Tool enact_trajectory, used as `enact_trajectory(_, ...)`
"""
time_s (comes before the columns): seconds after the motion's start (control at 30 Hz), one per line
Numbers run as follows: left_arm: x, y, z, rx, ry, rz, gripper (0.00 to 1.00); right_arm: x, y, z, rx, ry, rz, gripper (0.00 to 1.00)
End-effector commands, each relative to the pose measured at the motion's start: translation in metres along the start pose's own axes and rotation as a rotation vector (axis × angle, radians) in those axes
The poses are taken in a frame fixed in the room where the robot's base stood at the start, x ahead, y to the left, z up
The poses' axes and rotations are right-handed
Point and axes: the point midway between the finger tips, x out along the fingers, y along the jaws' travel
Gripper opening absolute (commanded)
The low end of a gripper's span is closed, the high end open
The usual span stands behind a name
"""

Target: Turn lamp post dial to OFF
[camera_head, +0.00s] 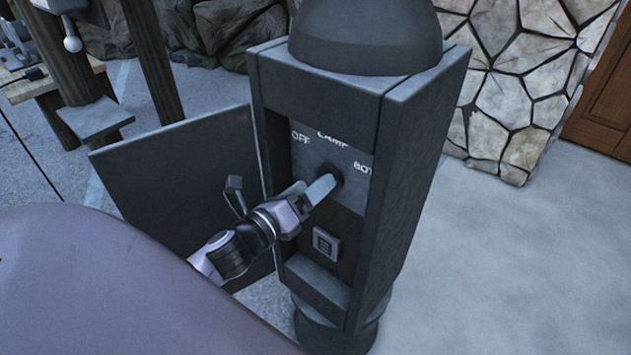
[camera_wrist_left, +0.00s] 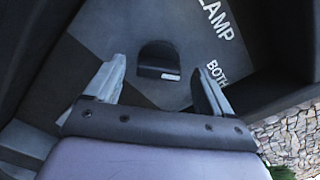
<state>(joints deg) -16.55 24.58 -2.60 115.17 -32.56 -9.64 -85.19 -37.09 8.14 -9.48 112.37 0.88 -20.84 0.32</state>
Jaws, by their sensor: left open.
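The dark lamp post (camera_head: 410,170) stands at the centre of the head view, its door (camera_head: 165,180) open to the left. Inside, a grey panel (camera_head: 310,158) carries the labels OFF, LAMP and BOTH, the last partly cut off. The dark round dial (camera_head: 337,170) is partly hidden by my gripper there. The wrist view shows the dial (camera_wrist_left: 158,58) with a small light mark at its lower right edge; which label it points to I cannot tell. My left gripper (camera_head: 322,188) is open, one finger on each side of the dial; contact is not clear. My right gripper is not in view.
A small square switch (camera_head: 326,243) sits below the dial. The post's side walls frame the recess closely, and the open door stands beside my left arm. Wooden posts (camera_head: 150,60) stand at the back left, a stone wall (camera_head: 520,85) at the right. The pavement right of the post is clear.

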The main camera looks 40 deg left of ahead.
Motion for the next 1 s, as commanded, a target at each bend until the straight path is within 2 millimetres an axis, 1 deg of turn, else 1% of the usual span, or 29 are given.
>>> enact_trajectory(0.03, 0.006, -0.001, 0.001, 0.0, -0.001, -0.002, 0.83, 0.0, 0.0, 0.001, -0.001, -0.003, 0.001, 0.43)
enact_trajectory(0.2, 0.018, 0.0, 0.0, -0.002, 0.001, 0.0, 0.83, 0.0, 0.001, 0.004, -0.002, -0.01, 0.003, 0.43)
enact_trajectory(0.33, 0.022, 0.0, -0.001, -0.002, 0.001, 0.0, 0.83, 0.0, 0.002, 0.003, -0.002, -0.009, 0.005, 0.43)
enact_trajectory(0.57, 0.022, 0.0, -0.001, -0.002, 0.001, 0.001, 0.83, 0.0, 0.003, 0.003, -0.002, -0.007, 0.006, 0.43)
enact_trajectory(0.6, 0.022, 0.0, -0.001, -0.002, 0.001, 0.001, 0.8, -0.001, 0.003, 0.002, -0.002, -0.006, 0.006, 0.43)
enact_trajectory(0.67, 0.022, 0.0, -0.001, -0.003, 0.001, 0.001, 0.6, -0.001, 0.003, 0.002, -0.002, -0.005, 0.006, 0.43)
enact_trajectory(0.7, 0.022, 0.0, -0.001, -0.003, 0.001, 0.001, 0.47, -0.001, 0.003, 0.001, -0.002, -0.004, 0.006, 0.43)
enact_trajectory(0.77, 0.022, 0.0, -0.001, -0.003, 0.001, 0.001, 0.28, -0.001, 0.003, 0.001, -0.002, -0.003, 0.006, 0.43)
enact_trajectory(1.0, 0.022, 0.0, -0.001, -0.013, 0.001, 0.001, 0.27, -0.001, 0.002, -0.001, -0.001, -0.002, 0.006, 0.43)
